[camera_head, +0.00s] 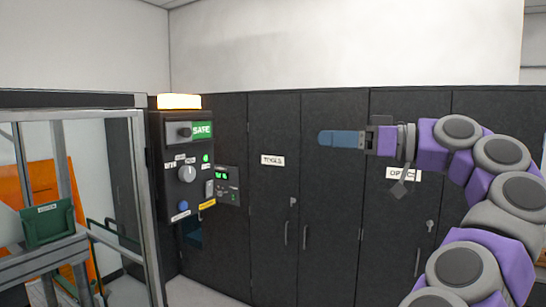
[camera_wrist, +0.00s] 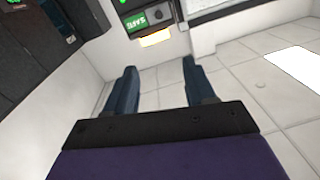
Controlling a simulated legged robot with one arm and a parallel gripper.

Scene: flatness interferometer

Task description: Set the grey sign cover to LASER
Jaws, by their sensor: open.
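The grey sign cover (camera_head: 173,133), with a dark knob, sits at the top of the dark control box (camera_head: 167,190) in the head view. It covers the left part of the sign, and the green SAFE panel (camera_head: 202,130) shows to its right. In the wrist view the box appears upside down at the top, with the grey cover (camera_wrist: 167,17) beside the green SAFE panel (camera_wrist: 135,21). My gripper (camera_head: 322,138) is to the right of the box, apart from it, with its blue fingers pointing left. In the wrist view my gripper (camera_wrist: 159,68) has its fingers spread and nothing between them.
A lit amber lamp (camera_head: 179,101) tops the box. A selector dial (camera_head: 187,174) and a blue button (camera_head: 183,205) sit below the cover. A glazed metal frame (camera_head: 146,210) stands left. Dark cabinets (camera_head: 330,220) line the back. The space between gripper and box looks clear.

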